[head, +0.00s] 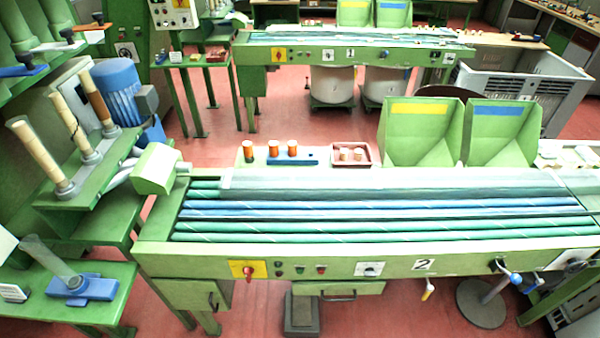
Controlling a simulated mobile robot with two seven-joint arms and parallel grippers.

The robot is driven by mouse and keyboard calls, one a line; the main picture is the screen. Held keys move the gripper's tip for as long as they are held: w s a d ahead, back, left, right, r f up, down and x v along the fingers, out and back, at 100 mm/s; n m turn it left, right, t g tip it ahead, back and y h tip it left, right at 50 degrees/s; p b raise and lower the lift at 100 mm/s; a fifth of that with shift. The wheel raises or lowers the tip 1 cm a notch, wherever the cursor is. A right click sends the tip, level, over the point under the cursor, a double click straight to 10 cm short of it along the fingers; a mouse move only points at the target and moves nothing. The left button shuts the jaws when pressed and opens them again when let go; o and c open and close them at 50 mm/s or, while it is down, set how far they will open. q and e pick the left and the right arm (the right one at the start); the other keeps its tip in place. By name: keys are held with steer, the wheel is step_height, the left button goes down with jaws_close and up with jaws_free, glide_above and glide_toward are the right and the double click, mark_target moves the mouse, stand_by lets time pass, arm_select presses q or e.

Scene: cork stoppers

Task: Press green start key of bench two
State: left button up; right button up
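Bench two (390,262) is the green roller bench in the foreground, with a white "2" label (423,264) on its front panel. On the left of that panel is a red rotary switch on a yellow plate (249,269). Right of it are a small indicator or key (279,263), a small green key (299,269) and a small red key (321,269). They are too small to see if any is pressed or lit. A white dial plate (369,269) is further right. Neither of my grippers is in view.
A drawer with a handle (338,289) hangs below the panel, above a grey pedal (301,314). A lever (500,286) and a round stool (481,303) stand at the right. Another bench (345,55) is behind. Red floor shows in front of bench two.

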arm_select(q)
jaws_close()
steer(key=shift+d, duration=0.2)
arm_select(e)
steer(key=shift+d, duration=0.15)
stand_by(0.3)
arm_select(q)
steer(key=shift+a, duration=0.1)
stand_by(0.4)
